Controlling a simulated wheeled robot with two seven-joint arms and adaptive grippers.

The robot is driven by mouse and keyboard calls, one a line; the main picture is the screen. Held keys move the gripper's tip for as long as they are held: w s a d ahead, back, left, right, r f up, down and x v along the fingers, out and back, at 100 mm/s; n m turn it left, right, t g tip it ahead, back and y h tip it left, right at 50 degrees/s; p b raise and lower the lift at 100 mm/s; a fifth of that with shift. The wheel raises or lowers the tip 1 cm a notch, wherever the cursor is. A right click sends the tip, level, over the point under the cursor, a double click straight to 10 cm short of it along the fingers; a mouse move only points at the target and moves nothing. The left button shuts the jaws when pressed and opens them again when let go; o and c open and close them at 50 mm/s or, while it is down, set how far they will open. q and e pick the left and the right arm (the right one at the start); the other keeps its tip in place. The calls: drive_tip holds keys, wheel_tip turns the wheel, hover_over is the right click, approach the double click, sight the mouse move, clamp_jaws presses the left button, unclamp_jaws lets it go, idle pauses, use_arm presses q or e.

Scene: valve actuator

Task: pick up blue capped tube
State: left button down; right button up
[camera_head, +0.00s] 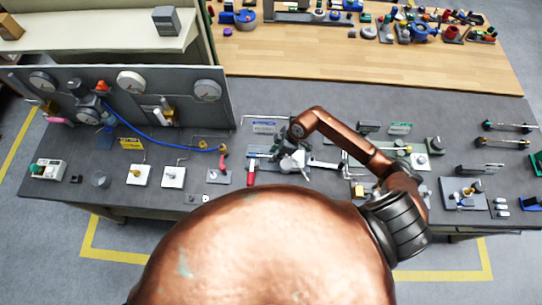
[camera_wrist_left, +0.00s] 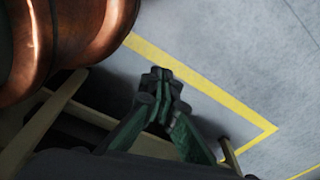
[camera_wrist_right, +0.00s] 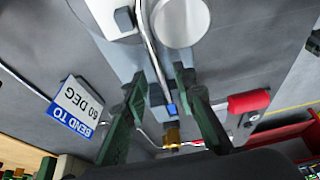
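In the right wrist view a thin silver tube (camera_wrist_right: 150,45) runs down the picture beside a white round part, with a small blue piece (camera_wrist_right: 171,109) near its lower end that looks like the cap. A brass fitting (camera_wrist_right: 171,134) is just below the blue piece. My right gripper (camera_wrist_right: 160,75) is open, its two green fingers on either side of the tube; I cannot tell whether they touch it. In the head view my right gripper (camera_head: 292,145) is over the bending tool (camera_head: 294,163). My left gripper (camera_wrist_left: 157,75) is shut and empty over the floor, below the bench.
A "BEND TO 60 DEG" sign (camera_wrist_right: 77,105) stands left of the right gripper. A red handle (camera_wrist_right: 249,101) is close on its right. The grey bench (camera_head: 225,140) also holds a gauge panel (camera_head: 185,85), a blue hose (camera_head: 150,138) and several small fixtures.

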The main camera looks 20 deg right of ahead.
clamp_jaws()
idle(0.5)
